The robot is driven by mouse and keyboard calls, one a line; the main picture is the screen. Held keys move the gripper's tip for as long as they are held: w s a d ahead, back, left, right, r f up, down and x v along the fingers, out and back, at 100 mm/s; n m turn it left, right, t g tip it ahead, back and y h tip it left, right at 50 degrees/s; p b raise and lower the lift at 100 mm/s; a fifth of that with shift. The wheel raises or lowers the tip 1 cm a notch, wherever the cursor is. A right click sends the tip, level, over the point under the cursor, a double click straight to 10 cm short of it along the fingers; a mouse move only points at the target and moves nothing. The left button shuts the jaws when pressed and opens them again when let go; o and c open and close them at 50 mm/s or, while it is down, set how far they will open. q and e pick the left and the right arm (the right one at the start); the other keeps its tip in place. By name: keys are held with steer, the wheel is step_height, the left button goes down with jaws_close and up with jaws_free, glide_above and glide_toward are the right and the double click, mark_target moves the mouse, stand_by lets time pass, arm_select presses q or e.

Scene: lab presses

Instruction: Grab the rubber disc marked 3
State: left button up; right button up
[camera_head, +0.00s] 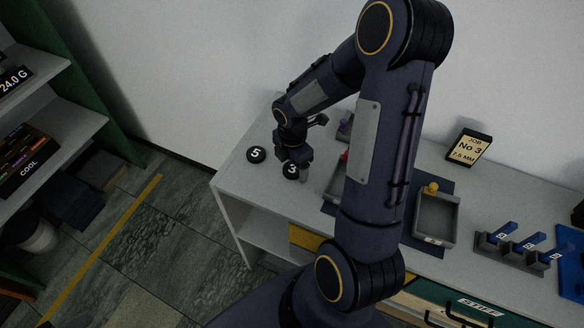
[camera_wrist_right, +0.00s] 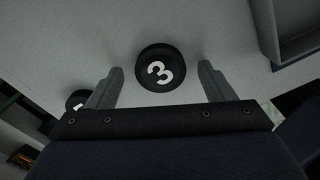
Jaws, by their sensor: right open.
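The black rubber disc marked 3 (camera_head: 290,170) lies on the white bench top near its left end. In the right wrist view this disc (camera_wrist_right: 160,68) sits just beyond and between the two open fingers, apart from both. My right gripper (camera_head: 305,168) is low over the bench at that disc, and its fingers (camera_wrist_right: 160,85) are open and empty. Another black disc, marked 5 (camera_head: 256,154), lies to the left of it; a disc is partly hidden behind the left finger in the wrist view (camera_wrist_right: 77,99). My left gripper is not in view.
A grey tray (camera_head: 452,222) with a yellow-knobbed piece stands right of my arm. A sign reading JOB No 3, 7.5 MM (camera_head: 469,148) stands behind it. A rack with blue handles (camera_head: 520,256) is further right. My right arm hides part of the bench.

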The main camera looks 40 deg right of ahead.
steer(key=shift+f, duration=0.2)
steer(key=c, duration=1)
steer(key=shift+c, duration=0.2)
steer(key=shift+r, duration=0.1)
